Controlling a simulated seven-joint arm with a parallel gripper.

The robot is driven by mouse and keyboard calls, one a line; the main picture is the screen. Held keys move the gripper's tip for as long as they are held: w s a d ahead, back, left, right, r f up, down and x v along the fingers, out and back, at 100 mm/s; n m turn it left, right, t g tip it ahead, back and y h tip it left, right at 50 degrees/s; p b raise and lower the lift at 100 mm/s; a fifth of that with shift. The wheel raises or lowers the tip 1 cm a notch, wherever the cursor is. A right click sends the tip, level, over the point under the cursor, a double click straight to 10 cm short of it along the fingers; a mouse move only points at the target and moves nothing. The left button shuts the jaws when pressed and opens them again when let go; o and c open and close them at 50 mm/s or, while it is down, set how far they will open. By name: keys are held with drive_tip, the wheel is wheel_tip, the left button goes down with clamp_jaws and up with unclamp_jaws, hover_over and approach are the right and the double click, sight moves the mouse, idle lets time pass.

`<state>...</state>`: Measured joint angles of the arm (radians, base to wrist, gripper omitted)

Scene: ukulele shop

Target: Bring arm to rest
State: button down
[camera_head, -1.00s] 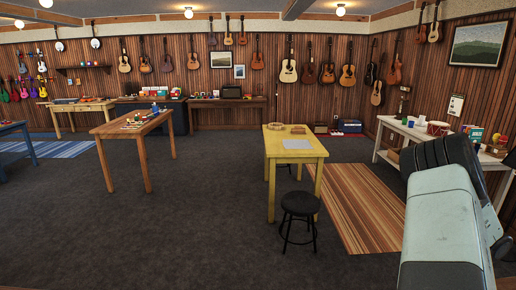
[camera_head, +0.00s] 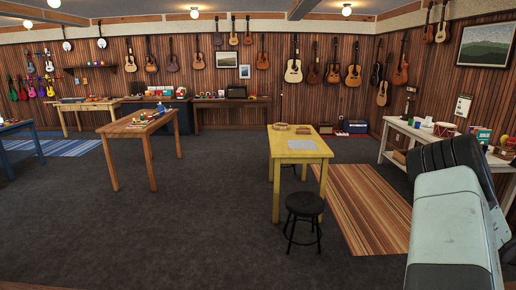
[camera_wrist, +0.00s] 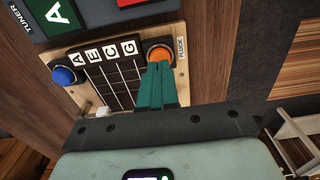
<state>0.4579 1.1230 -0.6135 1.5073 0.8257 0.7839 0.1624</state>
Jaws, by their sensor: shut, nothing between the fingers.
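My gripper (camera_wrist: 158,66) shows in the wrist view as two teal fingers closed together, with nothing between them. The fingertips overlap the lower edge of an orange button (camera_wrist: 160,53) marked "PLUCK"; I cannot tell whether they touch it. The button sits on a light wooden panel (camera_wrist: 181,87) beside a fretboard-like grid with letter tiles (camera_wrist: 112,53) and a blue button (camera_wrist: 64,76). In the head view, a pale arm link of mine (camera_head: 452,225) fills the lower right, and my gripper is out of sight.
In the wrist view, a dark board with a green "A" tile (camera_wrist: 58,14) lies above the panel. In the head view, a yellow table (camera_head: 300,146) and a black stool (camera_head: 305,205) stand near the middle. A white side table (camera_head: 420,133) stands right. Open carpet (camera_head: 180,225) lies left.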

drive_tip(key=shift+f, duration=0.15)
idle(0.4)
drive_tip(key=shift+f, duration=1)
drive_tip(key=shift+r, duration=3.8)
